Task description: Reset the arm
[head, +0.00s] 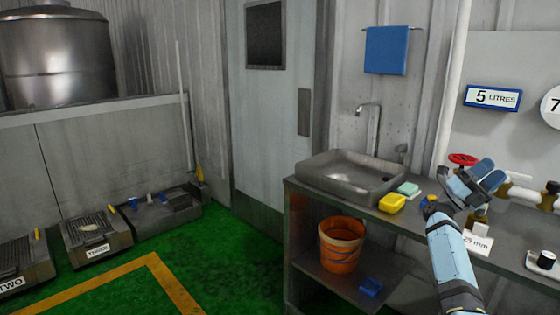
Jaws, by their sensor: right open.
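My right arm comes up from the bottom right in light blue. My right gripper (478,178) is above the counter at the right, with its two dark blue fingers apart and nothing between them. It overlaps the pipework behind it, close to a red valve wheel (462,159); I cannot tell whether they touch. My left gripper is not in the head view.
A counter (300,188) carries a sink (350,177), a yellow tub (392,203) and a green sponge (408,189). An orange bucket (341,246) stands on the shelf below. Labelled floor units (97,237) stand left. The green floor (225,260) is clear.

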